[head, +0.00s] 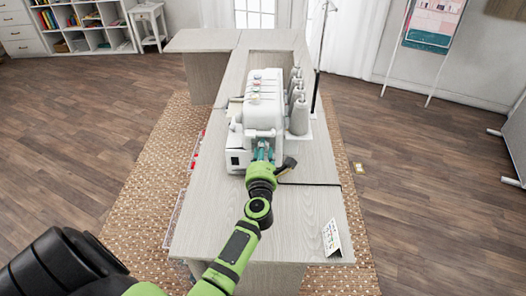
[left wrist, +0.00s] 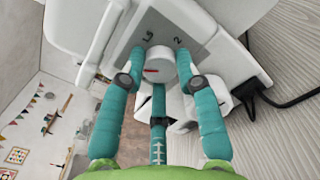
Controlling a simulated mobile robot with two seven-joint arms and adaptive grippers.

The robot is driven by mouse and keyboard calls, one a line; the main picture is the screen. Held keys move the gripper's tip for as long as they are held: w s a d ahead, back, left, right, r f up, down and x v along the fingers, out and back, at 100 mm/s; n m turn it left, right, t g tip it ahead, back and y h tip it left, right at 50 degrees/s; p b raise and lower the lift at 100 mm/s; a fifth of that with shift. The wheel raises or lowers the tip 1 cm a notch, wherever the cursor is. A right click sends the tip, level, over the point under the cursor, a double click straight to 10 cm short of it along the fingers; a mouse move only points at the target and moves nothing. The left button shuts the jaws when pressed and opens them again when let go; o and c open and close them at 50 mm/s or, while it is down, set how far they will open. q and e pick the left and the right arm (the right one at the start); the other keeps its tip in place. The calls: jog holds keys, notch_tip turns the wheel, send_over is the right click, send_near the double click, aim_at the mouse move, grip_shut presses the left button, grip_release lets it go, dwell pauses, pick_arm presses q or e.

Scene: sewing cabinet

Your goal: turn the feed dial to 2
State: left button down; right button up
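A white feed dial (left wrist: 161,66) with a red mark is on the grey panel of the white sewing machine (head: 263,115). The labels beside it include a 2 (left wrist: 178,41) at the upper right and what looks like 1.5 at the upper left. The red mark points left, away from the 2. My left gripper (left wrist: 161,53) has one teal fingertip on each side of the dial, closed in against its sides. In the head view my left gripper (head: 263,153) is at the machine's near face and hides the dial. My right gripper is not in view.
The machine stands on a pale wooden table (head: 300,220), with grey thread cones (head: 298,115) at its right. A black cable (left wrist: 292,101) leaves the machine at right. A small white stand card (head: 332,237) is at the near right. The near tabletop is mostly clear.

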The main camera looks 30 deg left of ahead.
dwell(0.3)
pick_arm(q)
jog(key=shift+r+m+p, duration=0.15)
jog(key=shift+m+p, duration=0.8)
jog(key=shift+m, duration=0.35)
jog(key=m+p, duration=0.2)
jog(key=m, duration=0.1)
jog(key=shift+m, duration=0.3)
jog(key=m+p, duration=0.1)
jog(key=m, duration=0.2)
jog(key=shift+m+p, duration=0.3)
jog(key=shift+p, duration=0.1)
jog(key=m+p, duration=0.2)
jog(key=m, duration=0.2)
jog(key=shift+m, duration=0.3)
jog(key=m+p, duration=0.1)
jog(key=m, duration=0.4)
jog(key=shift+p, duration=0.4)
jog(key=shift+m+p, duration=0.5)
jog(key=shift+m, duration=1.7)
